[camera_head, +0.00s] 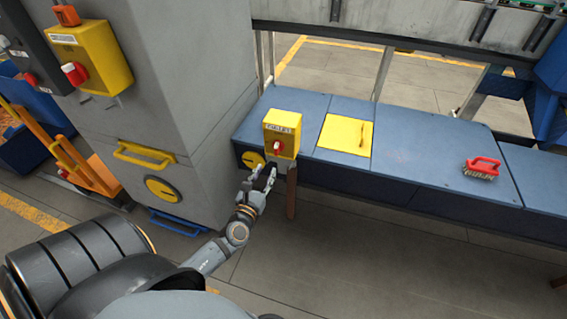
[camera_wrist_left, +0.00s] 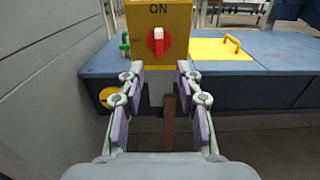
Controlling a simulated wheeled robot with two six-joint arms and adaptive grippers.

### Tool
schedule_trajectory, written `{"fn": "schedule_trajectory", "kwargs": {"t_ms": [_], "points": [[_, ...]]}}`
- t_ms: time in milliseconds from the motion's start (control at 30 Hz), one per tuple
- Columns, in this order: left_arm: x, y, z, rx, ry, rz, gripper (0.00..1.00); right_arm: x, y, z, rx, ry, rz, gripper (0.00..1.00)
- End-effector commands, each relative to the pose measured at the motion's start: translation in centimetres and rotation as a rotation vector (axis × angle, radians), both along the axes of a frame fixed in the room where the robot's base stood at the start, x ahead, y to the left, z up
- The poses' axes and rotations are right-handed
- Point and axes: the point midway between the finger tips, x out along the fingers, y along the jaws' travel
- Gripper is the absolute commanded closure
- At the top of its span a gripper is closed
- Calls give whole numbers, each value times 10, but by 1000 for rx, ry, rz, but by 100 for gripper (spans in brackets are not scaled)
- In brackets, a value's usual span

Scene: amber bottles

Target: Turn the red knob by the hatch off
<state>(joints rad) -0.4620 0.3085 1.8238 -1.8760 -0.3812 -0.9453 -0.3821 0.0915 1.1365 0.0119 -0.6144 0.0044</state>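The red knob (camera_head: 277,147) is on the front of a yellow box (camera_head: 284,125) at the near edge of the blue bench. In the left wrist view the red knob (camera_wrist_left: 158,41) has a pale upright handle, under the word ON on the yellow box (camera_wrist_left: 178,19). The yellow hatch (camera_head: 345,135) with a handle lies to the right of the box. My left gripper (camera_head: 260,172) is just below and in front of the box. In the left wrist view its fingers (camera_wrist_left: 159,85) are spread and empty, apart from the knob. My right gripper is not in view.
A grey cabinet (camera_head: 190,80) stands close on the left, carrying another yellow box (camera_head: 92,55) with a red knob. A red brush (camera_head: 482,167) lies on the blue bench (camera_head: 420,150) at right. A brown post (camera_head: 292,190) stands below the box. The floor in front is clear.

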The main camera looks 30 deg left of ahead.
Motion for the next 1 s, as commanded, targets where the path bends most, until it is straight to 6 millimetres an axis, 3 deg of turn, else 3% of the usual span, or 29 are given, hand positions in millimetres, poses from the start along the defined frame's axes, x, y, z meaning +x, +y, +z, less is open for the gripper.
{"fn": "schedule_trajectory", "kwargs": {"t_ms": [233,633,800,1000], "points": [[14,3,4,8,-3,-2,65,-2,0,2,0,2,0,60],[90,21,2,5,-2,-1,65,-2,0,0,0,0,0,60],[101,24,2,3,-1,-2,65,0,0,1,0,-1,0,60],[102,24,2,3,0,-2,65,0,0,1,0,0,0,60]]}}
